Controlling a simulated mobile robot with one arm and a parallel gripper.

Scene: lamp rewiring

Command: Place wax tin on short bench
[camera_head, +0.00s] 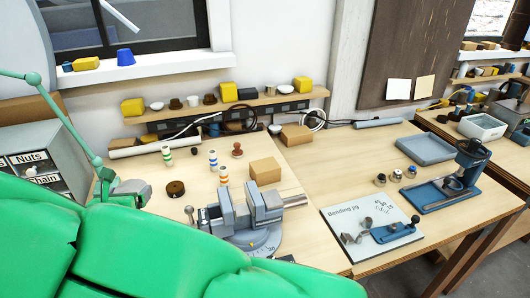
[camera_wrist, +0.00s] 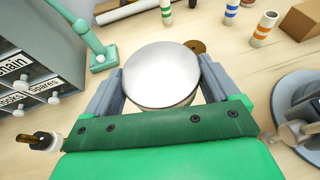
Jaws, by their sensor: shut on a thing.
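The wax tin (camera_wrist: 160,72), a round tin with a plain silver lid, shows in the wrist view between the two grey fingers of my gripper (camera_wrist: 162,80). The gripper is shut on its sides and holds it over a pale wooden bench (camera_wrist: 35,150). In the head view my green arm fills the lower left, and the gripper and tin are hidden. That view shows a left wooden bench top (camera_head: 303,242) and an adjoining right one (camera_head: 345,165). I cannot tell which is the short bench.
A grey-blue vise (camera_head: 240,215) stands on the left bench, with striped cylinders and a cardboard box (camera_head: 265,171) behind. The right bench holds a bending jig board (camera_head: 370,225), a blue tray (camera_head: 425,150) and a blue press (camera_head: 455,180). A drawer cabinet (camera_head: 45,160) stands left.

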